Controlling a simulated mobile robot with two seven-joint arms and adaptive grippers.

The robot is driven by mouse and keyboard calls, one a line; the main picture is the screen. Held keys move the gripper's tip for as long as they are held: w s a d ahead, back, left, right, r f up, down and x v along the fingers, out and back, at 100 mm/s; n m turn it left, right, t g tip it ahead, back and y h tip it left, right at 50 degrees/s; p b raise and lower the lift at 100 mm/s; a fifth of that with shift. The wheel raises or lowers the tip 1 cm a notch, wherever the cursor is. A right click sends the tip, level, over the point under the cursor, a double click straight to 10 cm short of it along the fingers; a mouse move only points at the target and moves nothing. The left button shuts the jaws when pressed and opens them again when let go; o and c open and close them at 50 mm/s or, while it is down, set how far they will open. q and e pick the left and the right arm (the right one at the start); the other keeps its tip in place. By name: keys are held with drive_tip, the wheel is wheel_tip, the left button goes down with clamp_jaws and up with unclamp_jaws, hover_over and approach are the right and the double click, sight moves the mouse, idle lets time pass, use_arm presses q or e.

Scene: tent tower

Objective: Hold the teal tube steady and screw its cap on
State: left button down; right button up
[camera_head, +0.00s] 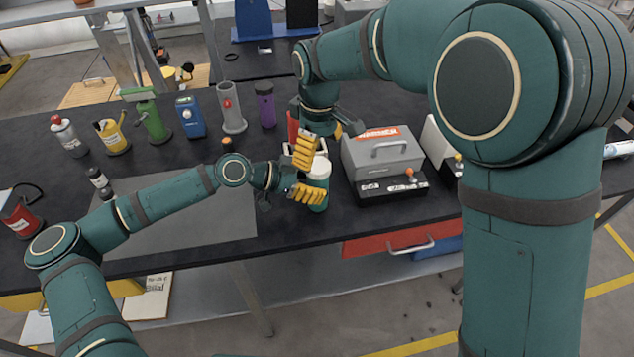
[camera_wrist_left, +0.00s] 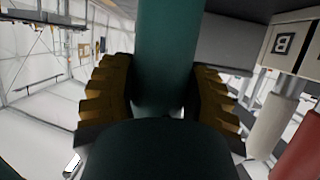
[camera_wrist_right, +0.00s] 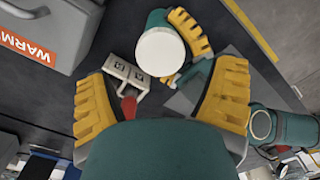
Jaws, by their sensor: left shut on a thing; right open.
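The teal tube (camera_head: 318,199) stands upright at the table's front edge, and it also shows in the left wrist view (camera_wrist_left: 165,50). My left gripper (camera_head: 307,188) is shut around its side; its two fingers flank the tube in the left wrist view (camera_wrist_left: 165,85). A white round cap (camera_head: 319,167) covers the tube's top, seen as a pale disc in the right wrist view (camera_wrist_right: 160,52). I cannot tell how tightly it sits. My right gripper (camera_head: 320,143) is open above the cap, with nothing between its fingers (camera_wrist_right: 163,80).
A small white labelled rack (camera_wrist_right: 125,75) holding a red item (camera_wrist_right: 128,107) stands close beside the tube. A grey box with a handle (camera_head: 382,152) is just right. Several bottles and cans line the table's back left. A grey mat (camera_head: 190,225) lies left, partly under my left arm.

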sight(318, 165)
wheel_tip(318, 165, up, 4)
drive_tip(key=shift+f, duration=0.2)
idle(0.3)
drive_tip(key=shift+f, duration=0.15)
drive_tip(key=shift+f, duration=3.95)
drive_tip(key=c, duration=1.3)
drive_tip(key=o, duration=1.3)
